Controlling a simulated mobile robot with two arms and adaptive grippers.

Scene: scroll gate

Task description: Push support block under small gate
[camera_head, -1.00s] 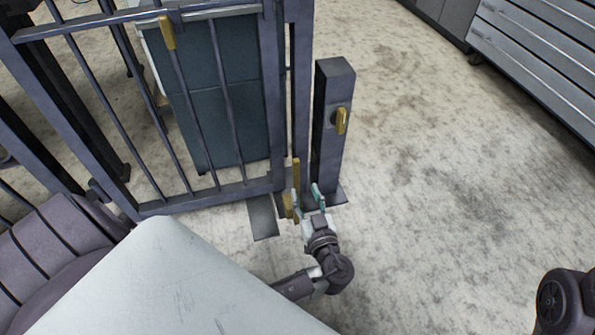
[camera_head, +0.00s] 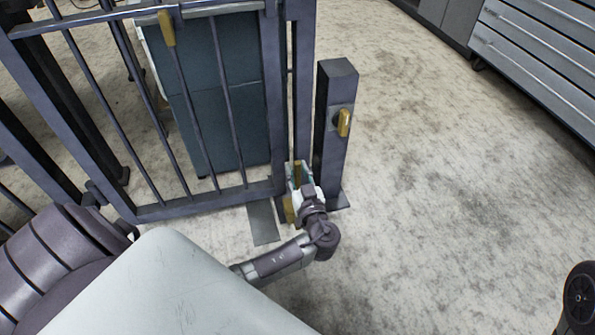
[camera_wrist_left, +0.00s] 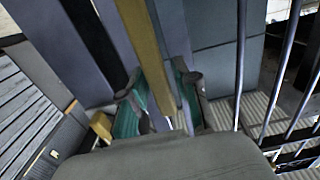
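The small gate (camera_head: 205,202) is a dark purple-grey barred frame at the upper left of the head view. A flat grey plate (camera_head: 263,222) lies on the floor at its lower right corner; I cannot tell whether this is the support block. A slim yellow bar (camera_head: 297,174) stands upright by the gate's right edge, also seen in the left wrist view (camera_wrist_left: 145,45). My left gripper (camera_head: 298,174) is low at that corner. In the wrist view its teal-padded fingers (camera_wrist_left: 160,100) are apart, one on each side of the yellow bar. My right gripper is out of view.
A dark post (camera_head: 333,130) with a yellow latch (camera_head: 344,123) stands just right of the gate. A teal-grey cabinet (camera_head: 228,90) is behind the bars. Grey drawers (camera_head: 540,60) stand at the upper right. The floor right of the post is clear.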

